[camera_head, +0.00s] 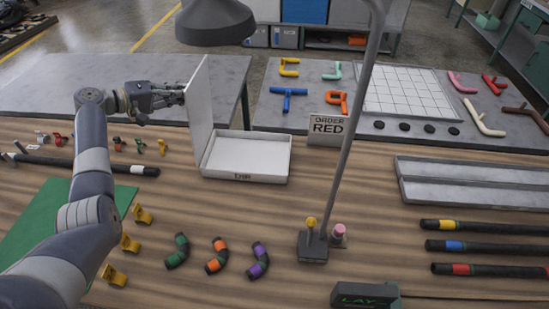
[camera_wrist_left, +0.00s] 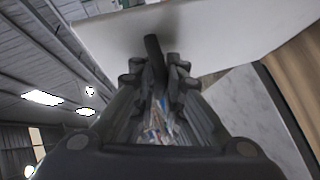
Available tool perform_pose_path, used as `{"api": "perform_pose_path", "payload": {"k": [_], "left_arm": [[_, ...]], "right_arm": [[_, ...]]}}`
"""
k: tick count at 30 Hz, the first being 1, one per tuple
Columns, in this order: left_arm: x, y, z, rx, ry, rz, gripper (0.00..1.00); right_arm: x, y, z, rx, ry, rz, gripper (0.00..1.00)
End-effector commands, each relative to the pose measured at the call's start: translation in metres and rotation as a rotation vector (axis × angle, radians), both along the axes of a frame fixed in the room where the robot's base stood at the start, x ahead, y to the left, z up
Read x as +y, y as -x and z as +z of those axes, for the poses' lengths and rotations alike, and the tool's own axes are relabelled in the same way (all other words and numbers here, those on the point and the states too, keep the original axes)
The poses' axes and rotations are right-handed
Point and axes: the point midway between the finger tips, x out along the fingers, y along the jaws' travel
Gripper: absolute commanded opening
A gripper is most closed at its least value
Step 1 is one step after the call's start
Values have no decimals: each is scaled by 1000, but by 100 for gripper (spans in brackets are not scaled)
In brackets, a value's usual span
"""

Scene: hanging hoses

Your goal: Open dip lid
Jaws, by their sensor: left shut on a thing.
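The white dip box (camera_head: 246,178) sits on the wooden bench, and its inside shows empty. Its white lid (camera_head: 199,105) stands nearly upright along the box's left side. My left gripper (camera_head: 178,96) is at the lid's left face, near its upper part. In the left wrist view my gripper (camera_wrist_left: 158,82) is shut on a dark handle (camera_wrist_left: 154,52) on the white lid (camera_wrist_left: 200,32). In the head view the handle is hidden by the fingers. My right gripper is not in view.
A lamp post (camera_head: 350,130) rises from a base right of the box. An order sign (camera_head: 327,128) stands behind it. Short banded hoses (camera_head: 216,255) lie in front, and yellow clips (camera_head: 130,244) lie near my left arm. A grey tray (camera_head: 470,182) is at right.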

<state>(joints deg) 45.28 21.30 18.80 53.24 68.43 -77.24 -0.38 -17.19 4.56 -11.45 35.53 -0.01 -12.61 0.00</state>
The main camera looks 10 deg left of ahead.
Motion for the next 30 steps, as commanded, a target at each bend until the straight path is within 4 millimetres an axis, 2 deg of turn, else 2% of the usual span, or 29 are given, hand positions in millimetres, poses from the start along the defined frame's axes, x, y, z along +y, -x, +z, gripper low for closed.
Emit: {"api": "perform_pose_path", "payload": {"k": [1,10,19,30], "left_arm": [[5,2,-13,13,10,-4,0],[26,2,-15,14,96,-3,0],[34,2,-15,16,132,-5,0],[55,2,-22,15,214,-4,0]], "right_arm": [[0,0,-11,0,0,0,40],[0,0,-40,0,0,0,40],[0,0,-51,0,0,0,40],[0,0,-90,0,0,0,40]]}}
